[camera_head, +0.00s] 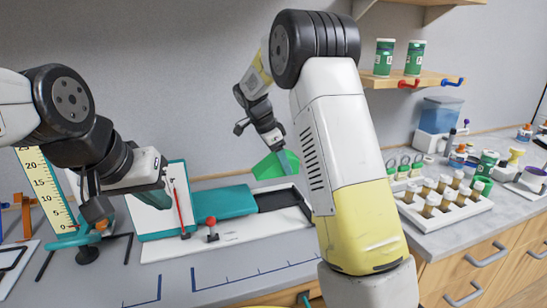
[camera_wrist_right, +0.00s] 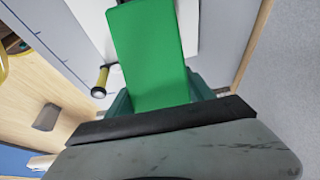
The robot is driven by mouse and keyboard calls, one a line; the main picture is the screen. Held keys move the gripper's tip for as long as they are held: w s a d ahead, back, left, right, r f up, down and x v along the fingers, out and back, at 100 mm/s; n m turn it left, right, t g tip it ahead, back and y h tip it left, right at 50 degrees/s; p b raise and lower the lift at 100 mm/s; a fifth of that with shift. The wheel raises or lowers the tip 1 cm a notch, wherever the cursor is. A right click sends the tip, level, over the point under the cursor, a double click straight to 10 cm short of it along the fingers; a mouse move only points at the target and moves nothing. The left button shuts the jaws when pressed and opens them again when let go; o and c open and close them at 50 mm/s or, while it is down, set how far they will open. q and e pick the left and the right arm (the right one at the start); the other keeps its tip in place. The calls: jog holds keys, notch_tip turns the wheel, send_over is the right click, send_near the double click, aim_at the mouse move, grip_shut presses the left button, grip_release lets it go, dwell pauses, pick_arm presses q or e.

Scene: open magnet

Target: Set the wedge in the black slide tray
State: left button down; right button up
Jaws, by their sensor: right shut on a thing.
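A green wedge (camera_head: 268,168) hangs in my right gripper (camera_head: 281,151), above and behind the black slide tray (camera_head: 278,199) in the head view. The right wrist view shows the wedge (camera_wrist_right: 150,50) as a flat green block reaching out from between the teal fingers, which are shut on it. The tray is a dark recess in a white base, beside a teal slide panel (camera_head: 195,212). The wedge looks apart from the tray. My left gripper (camera_head: 125,203) is at the left, in front of a white board; its jaw opening is unclear.
A red-knobbed lever (camera_head: 211,228) stands on the white base (camera_head: 235,238). A yellow ruler (camera_head: 44,190) stands at the left. A white rack of several vials (camera_head: 440,215) is at the right. A shelf (camera_head: 415,78) holds green jars above. My right arm hides part of the bench.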

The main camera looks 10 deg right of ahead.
aim_at(273, 171)
jog(key=shift+f, duration=5.15)
jog(key=shift+s+f, duration=0.1)
jog(key=o, duration=1.6)
jog(key=shift+c, duration=0.2)
jog(key=shift+v, duration=3.95)
jog(key=s+d+r+n+t+y, duration=0.1)
jog(key=s+d+r+n+y, duration=0.1)
jog(key=s+r+n, duration=0.35)
jog(key=s+d+r+n+t+y, duration=0.1)
jog(key=s+d+r+n+y, duration=0.15)
jog(key=s+r, duration=0.55)
jog(key=s+n+t+y, duration=0.2)
jog(key=s+n, duration=0.6)
jog(key=s, duration=0.9)
jog(key=shift+s+a+r+t, duration=0.2)
jog(key=shift+s+t, duration=0.2)
jog(key=shift+t, duration=0.3)
